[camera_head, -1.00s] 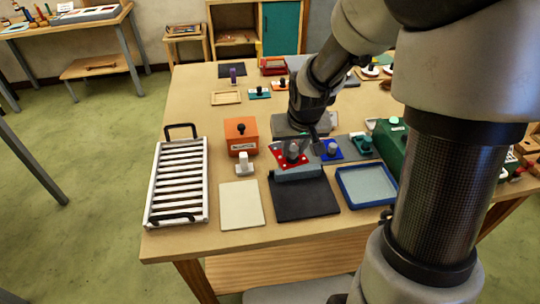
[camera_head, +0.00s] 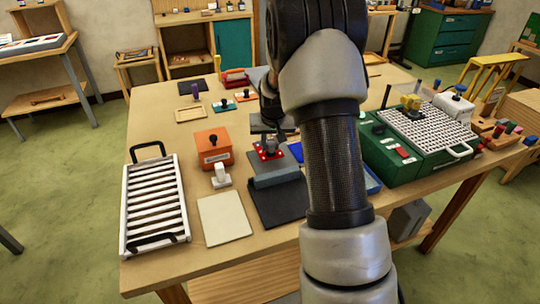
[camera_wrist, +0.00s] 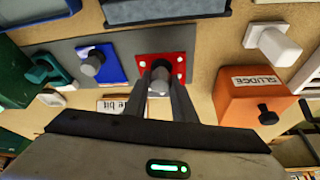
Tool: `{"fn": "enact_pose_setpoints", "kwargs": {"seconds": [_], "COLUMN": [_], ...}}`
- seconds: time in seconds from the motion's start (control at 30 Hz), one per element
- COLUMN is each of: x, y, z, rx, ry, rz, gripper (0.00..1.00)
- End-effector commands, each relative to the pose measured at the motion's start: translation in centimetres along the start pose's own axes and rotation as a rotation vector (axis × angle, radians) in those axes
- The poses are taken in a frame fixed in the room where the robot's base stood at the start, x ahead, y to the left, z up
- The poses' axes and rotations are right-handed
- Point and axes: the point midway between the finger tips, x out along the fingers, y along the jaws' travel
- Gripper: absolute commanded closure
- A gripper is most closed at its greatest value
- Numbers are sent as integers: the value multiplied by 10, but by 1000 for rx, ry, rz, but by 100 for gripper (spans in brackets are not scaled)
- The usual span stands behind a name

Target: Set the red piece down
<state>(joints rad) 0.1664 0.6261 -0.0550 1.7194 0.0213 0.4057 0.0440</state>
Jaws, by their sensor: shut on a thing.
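The red piece (camera_head: 268,151) is a flat red plate with white dots and a grey knob. It is at the left end of the grey base (camera_head: 282,163), behind the grey bar. In the wrist view, the red piece (camera_wrist: 178,67) looks square to the base (camera_wrist: 123,50) and overlaps its end. Whether it rests on the base or hangs just above cannot be told. My gripper (camera_wrist: 159,88) is shut on the knob; in the head view my gripper (camera_head: 271,140) is partly hidden by my arm. A blue piece (camera_wrist: 113,66) with a grey knob sits beside the red one.
An orange box (camera_head: 212,147) and a white-handled stamp (camera_head: 221,178) stand to the left. A black mat (camera_head: 279,204) with a grey bar (camera_head: 277,178) lies in front. A green piece (camera_wrist: 45,73) is beyond the blue one. A cream sheet (camera_head: 224,218) lies front left.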

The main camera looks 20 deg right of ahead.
Motion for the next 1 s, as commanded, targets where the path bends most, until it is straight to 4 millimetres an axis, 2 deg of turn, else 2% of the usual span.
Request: {"fn": "enact_pose_setpoints", "kwargs": {"seconds": [0.17, 0.37, 0.73, 0.77, 0.87, 1.0], "x": [12, 37, 43, 43, 42, 42], "y": [0, 0, 0, 0, 0, 0], "z": [5, 16, 17, 18, 17, 17], "rx": [0, 0, 0, 0, 0, -1], "ry": [1, 0, 3, 2, 2, 1], "rz": [0, -1, -1, -1, -1, -1], "gripper": [96, 96, 96, 74, 58, 57]}}
